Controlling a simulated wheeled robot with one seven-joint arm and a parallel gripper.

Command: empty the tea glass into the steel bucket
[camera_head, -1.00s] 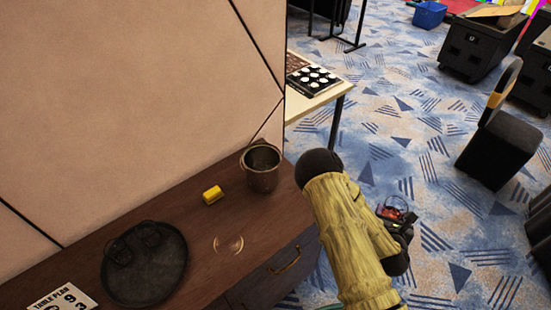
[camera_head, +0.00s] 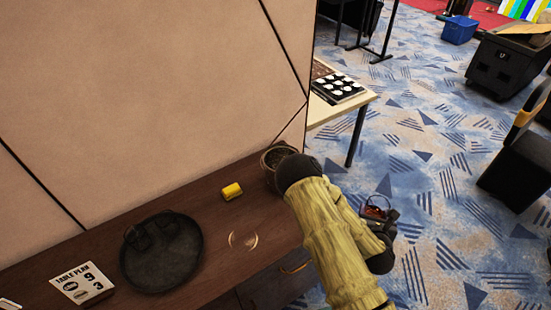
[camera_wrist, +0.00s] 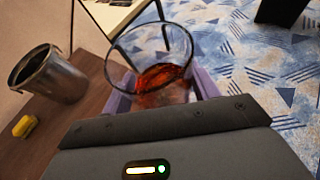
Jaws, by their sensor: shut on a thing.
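The tea glass (camera_wrist: 150,48) is clear, with red-brown tea (camera_wrist: 165,82) in its lower part, and is held between the pale purple fingers of my gripper (camera_wrist: 158,98). In the head view my gripper (camera_head: 379,213) and the glass show small and dark red, right of the cabinet and over the floor. The steel bucket (camera_wrist: 52,76) stands upright on the cabinet, left of the glass and apart from it in the wrist view. In the head view my arm hides most of the bucket (camera_head: 273,160).
On the brown cabinet top (camera_head: 210,225) are a yellow block (camera_head: 232,191), a dark round tray (camera_head: 160,275) bearing dark glass-like shapes, a faint clear round thing (camera_head: 243,241) and a table plan sign (camera_head: 82,283). A beige wall panel (camera_head: 140,90) rises behind.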

